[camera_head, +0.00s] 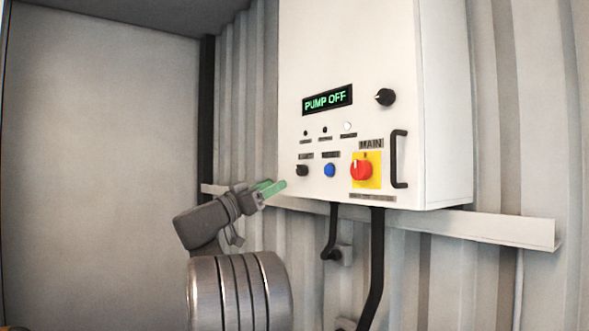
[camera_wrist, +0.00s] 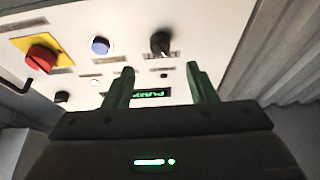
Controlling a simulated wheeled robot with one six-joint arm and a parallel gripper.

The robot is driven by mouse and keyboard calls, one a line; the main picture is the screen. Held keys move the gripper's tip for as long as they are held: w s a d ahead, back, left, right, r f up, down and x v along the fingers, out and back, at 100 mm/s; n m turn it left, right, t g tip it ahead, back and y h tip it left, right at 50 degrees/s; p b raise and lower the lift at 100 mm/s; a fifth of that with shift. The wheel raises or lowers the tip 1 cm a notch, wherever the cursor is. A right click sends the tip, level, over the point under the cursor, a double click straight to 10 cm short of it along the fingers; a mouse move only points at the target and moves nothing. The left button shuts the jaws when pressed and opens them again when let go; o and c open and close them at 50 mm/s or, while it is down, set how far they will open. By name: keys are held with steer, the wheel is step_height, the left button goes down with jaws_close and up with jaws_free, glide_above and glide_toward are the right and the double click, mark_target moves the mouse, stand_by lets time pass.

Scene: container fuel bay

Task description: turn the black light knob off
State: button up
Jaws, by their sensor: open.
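A small black knob (camera_head: 302,170) sits at the lower left of the white control panel, under a label too small to read. In the wrist view this black knob (camera_wrist: 160,43) is beyond my fingertips. A second black knob (camera_head: 385,97) is at the panel's upper right; it also shows in the wrist view (camera_wrist: 61,97). I cannot read which knob is marked as light. My gripper (camera_head: 275,187) is open and empty, with green fingers, just left of and below the lower-left knob, apart from it. In the wrist view, my gripper (camera_wrist: 160,78) has its fingers spread.
The white panel (camera_head: 450,120) bears a display (camera_head: 327,100) reading PUMP OFF, a blue button (camera_head: 330,170), a red MAIN switch (camera_head: 361,170) on yellow, and a black handle (camera_head: 400,158). A white rail (camera_head: 490,228) and black cables (camera_head: 376,260) lie below.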

mark_target(299, 172)
steer(key=p+x, duration=0.3)
steer(key=x, duration=0.5)
steer(key=shift+w+d, duration=0.15)
steer(key=shift+d, duration=0.05)
steer(key=c, duration=1)
